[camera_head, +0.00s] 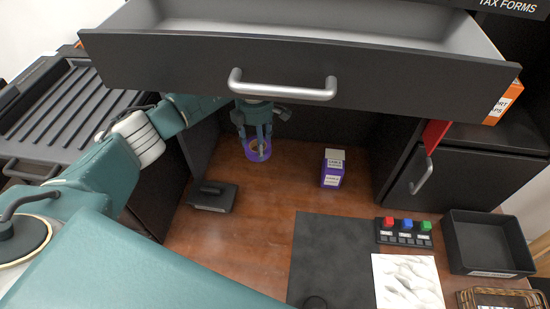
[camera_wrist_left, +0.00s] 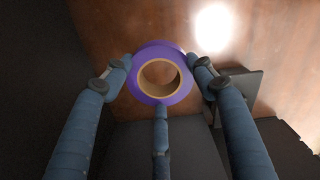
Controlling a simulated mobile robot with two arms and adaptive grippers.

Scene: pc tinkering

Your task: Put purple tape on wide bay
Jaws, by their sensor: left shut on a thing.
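The purple tape (camera_head: 257,154) is a roll with a tan core, below the open drawer in the head view. It also shows in the left wrist view (camera_wrist_left: 144,88), ringed by my three fingertips. My left gripper (camera_head: 260,142) points down and is shut on the tape. The gap between tape and wooden surface is hard to judge. The wide bay is not clearly marked; I cannot tell which compartment it is. My right gripper is not in view.
The open drawer (camera_head: 300,68) overhangs my left gripper. On the wooden surface (camera_head: 262,213) are a purple box (camera_head: 333,172), a small black box (camera_head: 212,197), a dark mat (camera_head: 333,258), a button panel (camera_head: 404,232) and a black tray (camera_head: 487,264).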

